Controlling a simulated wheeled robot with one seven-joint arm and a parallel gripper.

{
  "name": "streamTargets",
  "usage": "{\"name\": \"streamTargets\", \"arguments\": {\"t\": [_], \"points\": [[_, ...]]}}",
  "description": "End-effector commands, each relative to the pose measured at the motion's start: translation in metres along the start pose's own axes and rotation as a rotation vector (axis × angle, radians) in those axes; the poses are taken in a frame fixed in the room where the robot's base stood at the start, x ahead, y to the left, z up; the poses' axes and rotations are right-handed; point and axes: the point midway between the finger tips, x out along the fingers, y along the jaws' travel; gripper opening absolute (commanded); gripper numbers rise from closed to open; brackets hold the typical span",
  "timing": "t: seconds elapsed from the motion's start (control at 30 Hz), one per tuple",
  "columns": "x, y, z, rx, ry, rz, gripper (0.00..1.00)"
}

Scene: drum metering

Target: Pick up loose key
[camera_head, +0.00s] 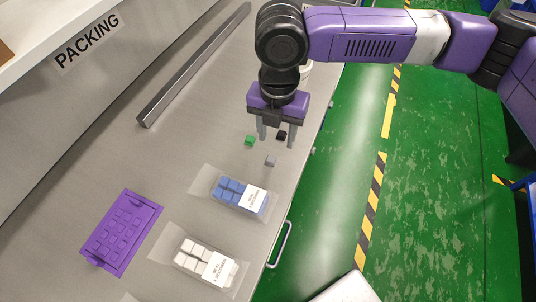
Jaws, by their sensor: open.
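Three small loose keys lie on the grey bench: a green key (250,140), a black key (281,135) and a grey key (271,161). My gripper (276,142) points down over them, with its two fingers apart. The black key shows between the fingers in the picture, and the green key is just left of the left finger. The grey key is a little nearer the camera, below the fingertips. I cannot tell how high the fingertips are above the bench. Nothing is held.
A purple panel with raised squares (122,232) lies at the lower left. Two clear packs, one of blue keys (229,189) and one of white keys (190,255), lie on the bench. A long dark bar (195,65) lies behind. The bench edge is close on the right.

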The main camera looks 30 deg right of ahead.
Motion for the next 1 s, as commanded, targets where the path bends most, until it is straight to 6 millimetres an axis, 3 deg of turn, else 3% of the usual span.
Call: {"name": "streamTargets", "arguments": {"t": [0.37,0.63,0.93,1.0], "points": [[0.035,0.005,-0.003,-0.009,0.002,0.003,0.49],[0.071,0.009,-0.004,-0.006,0.001,0.003,0.49],[0.077,0.009,-0.004,-0.007,0.001,0.006,0.49],[0.077,0.009,-0.004,-0.007,0.0,0.006,0.39]]}}
